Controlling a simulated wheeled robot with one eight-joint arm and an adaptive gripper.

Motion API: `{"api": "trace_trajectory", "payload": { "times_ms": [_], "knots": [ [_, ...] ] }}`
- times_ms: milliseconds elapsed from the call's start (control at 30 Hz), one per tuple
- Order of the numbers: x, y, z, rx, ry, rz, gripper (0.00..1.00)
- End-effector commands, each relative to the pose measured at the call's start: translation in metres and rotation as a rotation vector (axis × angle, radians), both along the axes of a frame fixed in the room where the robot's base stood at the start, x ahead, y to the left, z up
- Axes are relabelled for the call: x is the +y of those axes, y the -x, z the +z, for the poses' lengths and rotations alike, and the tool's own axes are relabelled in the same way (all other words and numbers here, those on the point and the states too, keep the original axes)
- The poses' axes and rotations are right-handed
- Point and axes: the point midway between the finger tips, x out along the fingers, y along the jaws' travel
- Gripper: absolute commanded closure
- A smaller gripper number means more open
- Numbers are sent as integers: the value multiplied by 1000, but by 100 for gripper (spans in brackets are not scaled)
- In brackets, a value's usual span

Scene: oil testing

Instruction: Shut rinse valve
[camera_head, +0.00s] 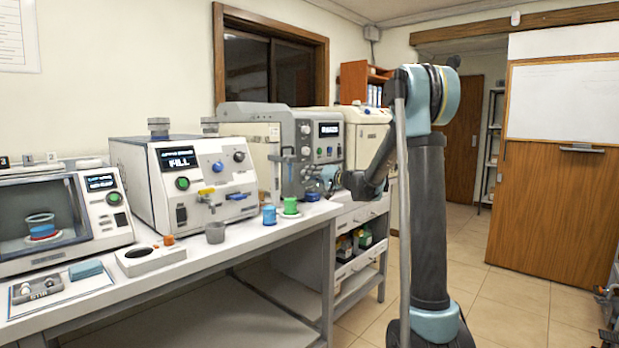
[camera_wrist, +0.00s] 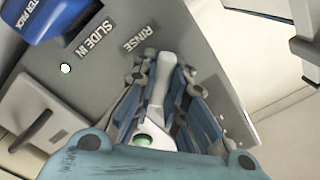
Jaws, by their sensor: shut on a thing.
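The rinse valve's pale grey lever (camera_wrist: 160,85) shows in the wrist view just below the RINSE label (camera_wrist: 138,39) on a grey panel (camera_wrist: 190,25). My gripper (camera_wrist: 167,72) has its two ribbed blue fingers on either side of the lever and is shut on it. A small pale green round part shows between the fingers near the palm. In the head view, my gripper (camera_head: 328,178) is at the lower right front of the grey machine (camera_head: 262,115). The lever is too small to make out there.
A blue pack (camera_wrist: 45,15) sits by a SLIDE IN label. A dark slotted handle (camera_wrist: 45,135) is at left. A blue cup (camera_head: 269,215), a green cup (camera_head: 290,205) and a grey cup (camera_head: 215,232) stand on the bench (camera_head: 200,262). The floor at right is largely open.

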Motion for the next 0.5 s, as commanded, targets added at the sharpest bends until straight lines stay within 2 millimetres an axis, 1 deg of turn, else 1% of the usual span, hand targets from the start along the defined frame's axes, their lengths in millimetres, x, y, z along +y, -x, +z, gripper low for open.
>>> {"api": "trace_trajectory", "payload": {
  "times_ms": [33, 500],
  "knots": [
    [-4, -3, 0, 34, -26, -9, 100],
    [-5, -5, -3, 364, -284, -11, 100]
  ]
}}
